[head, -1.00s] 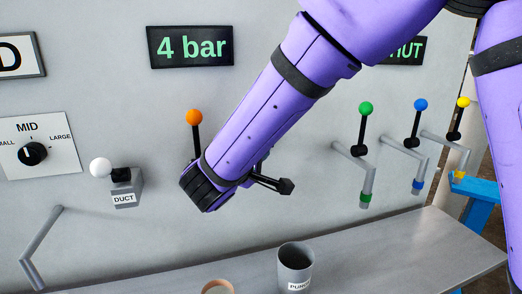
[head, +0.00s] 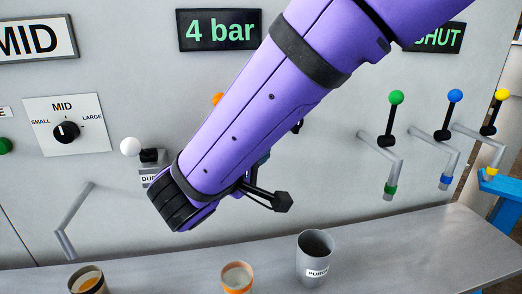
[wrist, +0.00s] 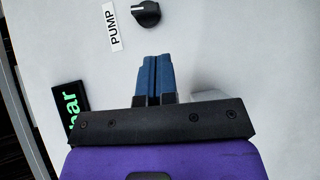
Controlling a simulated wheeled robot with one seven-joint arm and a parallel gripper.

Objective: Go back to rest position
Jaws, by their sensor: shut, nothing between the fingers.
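My arm reaches down from the top right across the middle of the head view, in front of the grey panel (head: 310,185). My gripper is mostly hidden behind my wrist there. In the wrist view, my gripper (wrist: 154,80) shows its two blue fingers side by side, touching, with nothing between them. They point at the pale panel, near a black knob (wrist: 146,13) and a PUMP label (wrist: 112,27). Whether the fingertips touch the panel cannot be told.
A white-ball DUCT lever (head: 131,147) and a mostly hidden orange-ball lever (head: 217,98) are close to my arm. Green (head: 397,97), blue (head: 455,96) and yellow (head: 501,94) levers stand right. Cups, including a grey one (head: 315,258), stand on the shelf (head: 400,240).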

